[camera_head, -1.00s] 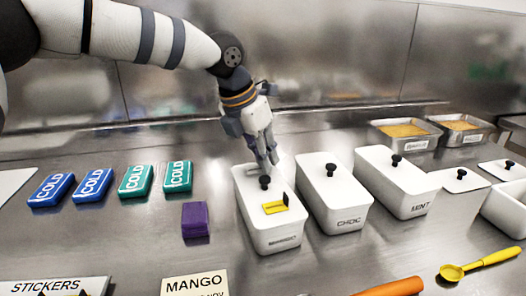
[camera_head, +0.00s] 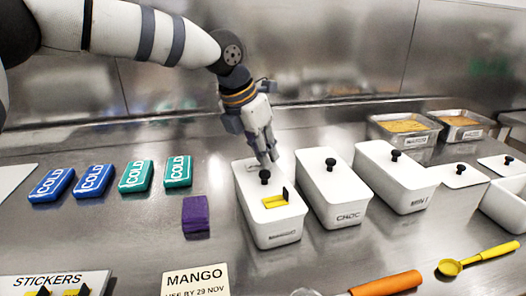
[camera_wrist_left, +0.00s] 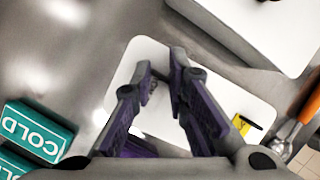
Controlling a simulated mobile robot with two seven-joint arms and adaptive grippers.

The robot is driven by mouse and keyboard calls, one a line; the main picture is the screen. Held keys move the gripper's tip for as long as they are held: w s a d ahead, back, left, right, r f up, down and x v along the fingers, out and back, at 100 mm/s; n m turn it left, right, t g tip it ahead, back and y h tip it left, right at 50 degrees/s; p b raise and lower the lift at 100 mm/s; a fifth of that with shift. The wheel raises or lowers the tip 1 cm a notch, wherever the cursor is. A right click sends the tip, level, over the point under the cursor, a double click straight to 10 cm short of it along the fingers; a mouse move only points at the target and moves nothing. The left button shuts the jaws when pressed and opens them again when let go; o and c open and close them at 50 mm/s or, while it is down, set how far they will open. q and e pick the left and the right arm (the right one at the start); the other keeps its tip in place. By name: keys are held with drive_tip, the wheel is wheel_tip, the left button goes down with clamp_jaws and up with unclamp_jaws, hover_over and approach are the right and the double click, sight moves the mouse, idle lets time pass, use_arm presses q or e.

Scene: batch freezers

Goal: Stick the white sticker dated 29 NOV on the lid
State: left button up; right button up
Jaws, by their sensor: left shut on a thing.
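The mango tub's white lid (camera_head: 250,188) has a black knob (camera_head: 264,177) and a yellow sticker (camera_head: 275,202) with a dark upright tab. The lid also shows in the left wrist view (camera_wrist_left: 150,55). My left gripper (camera_head: 266,158) points down at the lid's far end, behind the knob. My right gripper is out of view.
White CHOC (camera_head: 345,205) and MINT (camera_head: 405,190) tubs stand close on the right. A purple block (camera_head: 196,215) and several COLD packs (camera_head: 136,176) lie left. A STICKERS holder (camera_head: 30,284) and a MANGO card reading 29 NOV (camera_head: 195,278) are in front.

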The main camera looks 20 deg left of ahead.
use_arm(q)
drive_tip(key=shift+f, duration=0.1)
drive_tip(key=o, duration=0.8)
drive_tip(key=shift+c, duration=0.2)
drive_tip(key=o, duration=0.5)
drive_tip(key=shift+o, duration=0.2)
drive_tip(key=shift+r+p, duration=0.45)
drive_tip(key=shift+r, duration=3.1)
